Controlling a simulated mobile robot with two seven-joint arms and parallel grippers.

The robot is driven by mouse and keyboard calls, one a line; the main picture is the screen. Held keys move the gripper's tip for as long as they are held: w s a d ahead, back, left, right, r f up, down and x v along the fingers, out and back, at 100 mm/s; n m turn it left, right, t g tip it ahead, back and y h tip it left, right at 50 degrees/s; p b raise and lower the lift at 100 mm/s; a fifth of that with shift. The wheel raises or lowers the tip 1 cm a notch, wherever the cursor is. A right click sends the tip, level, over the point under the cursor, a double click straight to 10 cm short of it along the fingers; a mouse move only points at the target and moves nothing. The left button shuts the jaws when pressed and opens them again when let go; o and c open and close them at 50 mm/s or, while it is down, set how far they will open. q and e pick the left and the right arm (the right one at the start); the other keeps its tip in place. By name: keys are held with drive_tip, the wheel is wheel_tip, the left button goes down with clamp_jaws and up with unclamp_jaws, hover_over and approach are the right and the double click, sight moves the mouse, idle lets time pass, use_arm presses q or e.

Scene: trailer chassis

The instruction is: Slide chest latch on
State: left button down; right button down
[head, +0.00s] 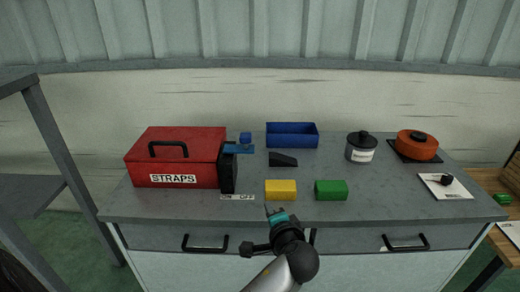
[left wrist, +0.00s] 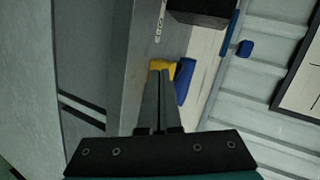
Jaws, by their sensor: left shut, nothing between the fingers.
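The red chest (head: 180,155) marked STRAPS stands shut at the left of the bench. A black latch housing (head: 228,172) stands against its right side, with a flat blue piece (head: 238,149) on top and a small blue knob (head: 245,138) behind. An ON OFF label (head: 237,197) lies in front. In the left wrist view the dark housing (left wrist: 200,12), blue bar (left wrist: 230,35) and blue knob (left wrist: 244,47) show near the top. My left gripper (head: 274,211) is shut and empty at the bench's front edge, right of the latch and apart from it. My right gripper is out of view.
A yellow block (head: 280,190) stands just beyond my left gripper, with a green block (head: 331,190) to its right. Behind are a black wedge (head: 283,160) and a blue tray (head: 292,141). A dark jar (head: 361,148) and orange round container (head: 417,146) stand at right.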

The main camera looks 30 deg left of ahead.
use_arm(q)
drive_tip(key=w+r+m+t+y, duration=0.2)
drive_tip(key=w+r, duration=0.4)
drive_tip(key=r, duration=0.5)
drive_tip(key=shift+d+t+y, duration=0.15)
drive_tip(key=shift+t+y, duration=0.25)
drive_tip(key=shift+y, duration=0.4)
drive_tip(key=shift+w, duration=0.15)
drive_tip(key=w+a, duration=0.4)
drive_tip(key=a, duration=0.6)
drive_tip(key=shift+w+a+p, duration=0.3)
drive_tip(key=shift+w+p, duration=0.05)
drive_tip(key=shift+w, duration=0.05)
drive_tip(key=shift+a, duration=0.1)
